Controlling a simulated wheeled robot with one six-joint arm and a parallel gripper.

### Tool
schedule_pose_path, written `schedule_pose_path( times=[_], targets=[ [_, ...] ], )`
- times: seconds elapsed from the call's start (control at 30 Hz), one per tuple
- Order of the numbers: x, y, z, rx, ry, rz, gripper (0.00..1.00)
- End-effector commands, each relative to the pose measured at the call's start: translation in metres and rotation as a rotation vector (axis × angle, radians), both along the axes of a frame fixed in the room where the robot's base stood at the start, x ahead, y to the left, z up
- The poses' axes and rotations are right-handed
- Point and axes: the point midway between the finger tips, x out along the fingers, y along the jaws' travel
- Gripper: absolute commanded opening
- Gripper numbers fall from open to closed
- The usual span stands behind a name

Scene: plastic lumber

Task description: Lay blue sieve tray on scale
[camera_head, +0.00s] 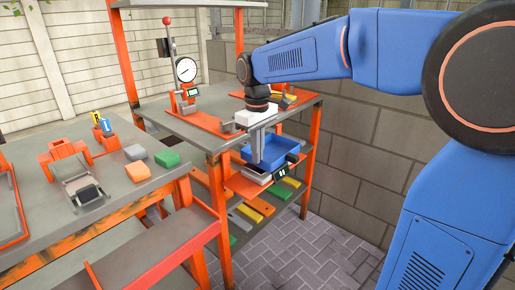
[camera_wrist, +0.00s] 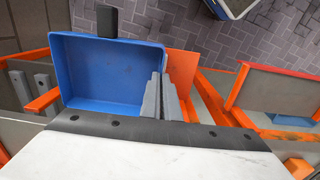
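The blue sieve tray (camera_head: 284,148) is an open rectangular tray at the orange shelf on the side of the rack. In the wrist view its inside (camera_wrist: 108,80) looks empty. My gripper (camera_head: 257,150) points down at the tray's near side. In the wrist view the two grey fingers (camera_wrist: 161,100) stand close together on either side of the tray's right wall, gripping it. The scale (camera_head: 258,176), pale with a dark display (camera_head: 285,171), sits below the tray on the shelf. The tray hides most of it. I cannot tell whether tray and scale touch.
A dial gauge stand (camera_head: 185,70) stands on the rack's top. A workbench (camera_head: 110,190) at the left holds an orange fixture (camera_head: 65,155), a green block (camera_head: 167,158) and an orange block (camera_head: 138,172). Coloured planks (camera_head: 278,190) lie on the lower shelf. A brick wall stands behind.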

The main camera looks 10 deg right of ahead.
Motion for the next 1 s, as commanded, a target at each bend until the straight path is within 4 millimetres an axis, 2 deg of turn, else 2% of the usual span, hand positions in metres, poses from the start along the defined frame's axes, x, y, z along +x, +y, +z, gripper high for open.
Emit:
schedule_pose_path(
  times=[1.0],
  targets=[
    [0.0003, 0.0001, -0.0097, 0.001, -0.001, 0.0, 0.0]
  ],
)
